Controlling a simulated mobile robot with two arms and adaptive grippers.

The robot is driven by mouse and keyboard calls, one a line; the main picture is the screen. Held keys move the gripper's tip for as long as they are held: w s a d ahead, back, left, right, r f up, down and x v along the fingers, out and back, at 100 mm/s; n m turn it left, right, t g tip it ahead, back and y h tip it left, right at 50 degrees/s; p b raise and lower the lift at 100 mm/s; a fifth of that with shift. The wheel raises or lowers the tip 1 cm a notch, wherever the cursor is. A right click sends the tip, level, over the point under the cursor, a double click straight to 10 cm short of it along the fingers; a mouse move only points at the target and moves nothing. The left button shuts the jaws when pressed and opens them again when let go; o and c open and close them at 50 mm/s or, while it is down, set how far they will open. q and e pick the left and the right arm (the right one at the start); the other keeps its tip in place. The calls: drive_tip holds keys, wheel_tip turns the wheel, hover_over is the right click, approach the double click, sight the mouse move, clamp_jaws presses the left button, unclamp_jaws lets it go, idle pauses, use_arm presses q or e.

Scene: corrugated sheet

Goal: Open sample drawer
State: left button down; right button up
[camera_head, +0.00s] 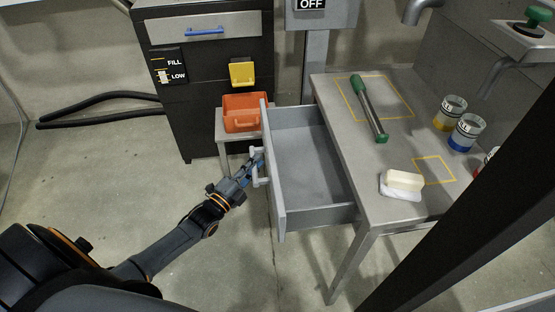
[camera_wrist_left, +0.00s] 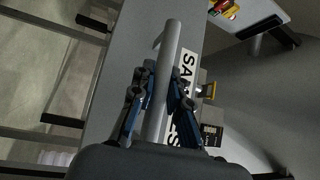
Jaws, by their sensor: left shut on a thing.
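The grey sample drawer (camera_head: 308,168) is pulled well out of the left side of the metal table, and its inside looks empty. My left gripper (camera_head: 258,165) is at the drawer front and is shut on its handle (camera_head: 262,181). In the left wrist view the blue-lined fingers of the gripper (camera_wrist_left: 159,105) sit on either side of the round bar handle (camera_wrist_left: 171,45). Behind the bar is a white label (camera_wrist_left: 188,70) with black letters, partly hidden by the fingers. My right gripper is not in view.
The metal table (camera_head: 395,150) carries a green-ended tube (camera_head: 369,107), a pale block (camera_head: 403,180) on a white base and labelled cups (camera_head: 466,132). An orange bin (camera_head: 244,112) on a small stand is close behind the drawer. Black hoses (camera_head: 95,105) lie along the wall. The floor at left is clear.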

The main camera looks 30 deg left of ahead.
use_arm(q)
drive_tip(key=shift+s+a+f, duration=0.1)
drive_tip(key=shift+s+a, duration=0.45)
drive_tip(key=shift+a, duration=0.25)
drive_tip(key=shift+s+a, duration=0.55)
drive_tip(key=shift+a, duration=0.2)
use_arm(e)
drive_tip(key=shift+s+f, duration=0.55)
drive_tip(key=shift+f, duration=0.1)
use_arm(q)
drive_tip(key=c, duration=1.3)
unclamp_jaws()
drive_tip(key=v, duration=1.2)
